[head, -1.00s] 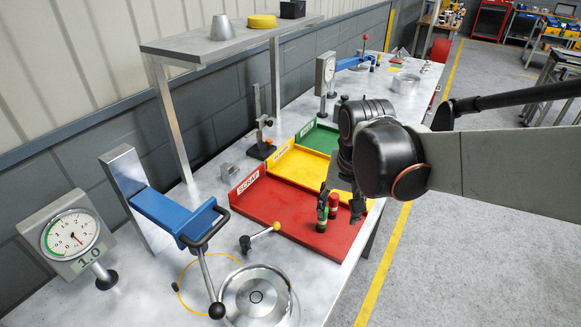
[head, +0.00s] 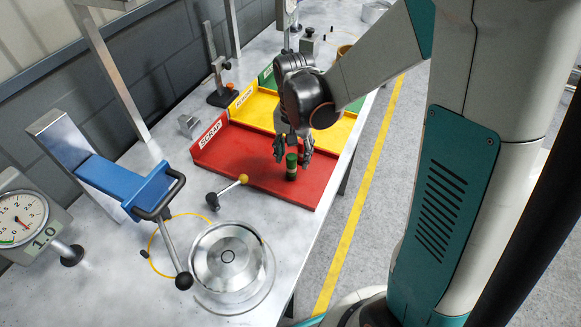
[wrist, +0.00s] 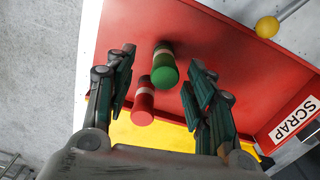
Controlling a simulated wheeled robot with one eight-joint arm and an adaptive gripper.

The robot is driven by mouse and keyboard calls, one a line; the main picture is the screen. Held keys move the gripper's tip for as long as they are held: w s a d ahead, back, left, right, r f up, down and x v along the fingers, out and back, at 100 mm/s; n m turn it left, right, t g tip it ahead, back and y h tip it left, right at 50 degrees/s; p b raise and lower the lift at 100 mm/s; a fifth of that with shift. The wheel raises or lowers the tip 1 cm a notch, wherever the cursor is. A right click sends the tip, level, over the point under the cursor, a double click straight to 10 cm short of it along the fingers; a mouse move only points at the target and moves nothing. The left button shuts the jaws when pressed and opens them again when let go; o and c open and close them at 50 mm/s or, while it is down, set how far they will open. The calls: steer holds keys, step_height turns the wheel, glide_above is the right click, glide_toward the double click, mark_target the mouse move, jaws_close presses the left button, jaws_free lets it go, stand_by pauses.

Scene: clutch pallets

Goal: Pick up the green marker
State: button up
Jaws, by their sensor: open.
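The green marker (head: 291,168) stands upright on the red SCRAP tray (head: 235,165), close to its right edge. It is a short cylinder with a pale band. My gripper (head: 292,152) is over the red tray, its open fingers on either side of the green marker in the picture. In the wrist view, the green marker (wrist: 163,72) shows in the gap between the fingertips (wrist: 160,66), apart from both. A red marker (wrist: 143,98) with a pale band shows beside it, nearer the left finger. I cannot make out the red marker in the head view.
A yellow tray (head: 263,108) and a green tray adjoin the red one. A lever with a yellow knob (head: 243,179) lies near the red tray's front. A round metal fixture (head: 228,262) and a blue clamp (head: 125,185) stand closer. The tray's right edge is near the bench edge.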

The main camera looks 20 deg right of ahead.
mark_target(292, 167)
steer(key=shift+w+a+f+b, duration=0.15)
steer(key=shift+f+b, duration=0.4)
steer(key=shift+f, duration=1)
steer(key=shift+w+a+f+b, duration=0.1)
steer(key=shift+f+b, duration=0.45)
steer(key=shift+f, duration=1)
steer(key=c, duration=1.2)
